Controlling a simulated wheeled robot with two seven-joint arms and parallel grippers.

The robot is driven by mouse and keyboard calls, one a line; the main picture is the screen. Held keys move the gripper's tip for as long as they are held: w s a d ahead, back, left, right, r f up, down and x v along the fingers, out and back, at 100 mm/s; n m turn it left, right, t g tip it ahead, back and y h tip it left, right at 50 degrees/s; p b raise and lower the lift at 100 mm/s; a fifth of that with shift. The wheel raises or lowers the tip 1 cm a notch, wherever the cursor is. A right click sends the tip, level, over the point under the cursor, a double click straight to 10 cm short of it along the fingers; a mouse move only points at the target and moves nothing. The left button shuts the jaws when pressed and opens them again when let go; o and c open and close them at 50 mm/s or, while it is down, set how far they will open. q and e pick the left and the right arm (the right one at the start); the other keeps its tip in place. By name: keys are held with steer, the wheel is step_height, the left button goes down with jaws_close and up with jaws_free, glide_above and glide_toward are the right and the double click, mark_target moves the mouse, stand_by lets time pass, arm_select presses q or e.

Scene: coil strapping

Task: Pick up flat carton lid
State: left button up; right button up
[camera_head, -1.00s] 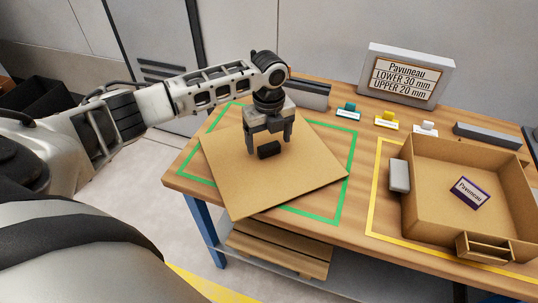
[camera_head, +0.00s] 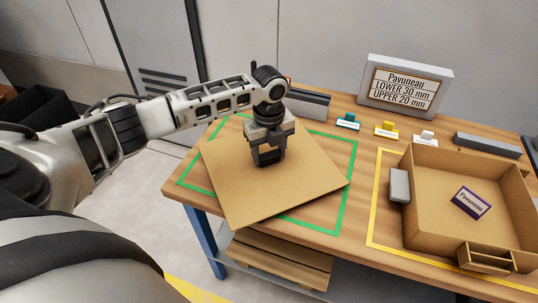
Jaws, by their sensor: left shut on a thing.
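The flat carton lid (camera_head: 272,193) is a square brown board in the head view. It lies turned at an angle across the green taped outline (camera_head: 329,220) on the wooden table. A small black block (camera_head: 268,158) stands up from the lid's upper middle, like a handle. My left gripper (camera_head: 268,155) points down over it, with its fingers shut on the black block. No gap shows between the lid and the table at its middle; one corner reaches past the table's front edge. My right gripper is not in view.
An open brown carton (camera_head: 465,195) stands in the yellow outline (camera_head: 373,215) at the right, with a Pavuneau card inside and a grey block (camera_head: 399,186) at its left wall. A sign (camera_head: 404,87) and small coloured labelled pieces (camera_head: 386,130) line the back.

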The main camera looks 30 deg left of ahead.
arm_select(q)
step_height(320, 180, up, 2)
steer(key=shift+w+r, duration=0.1)
steer(key=shift+r, duration=0.15)
steer(key=s+d+r, duration=0.7)
steer(key=d+r, duration=0.3)
steer(key=d, duration=0.2)
steer(key=shift+s+p, duration=0.3)
steer(key=shift+a, duration=0.1)
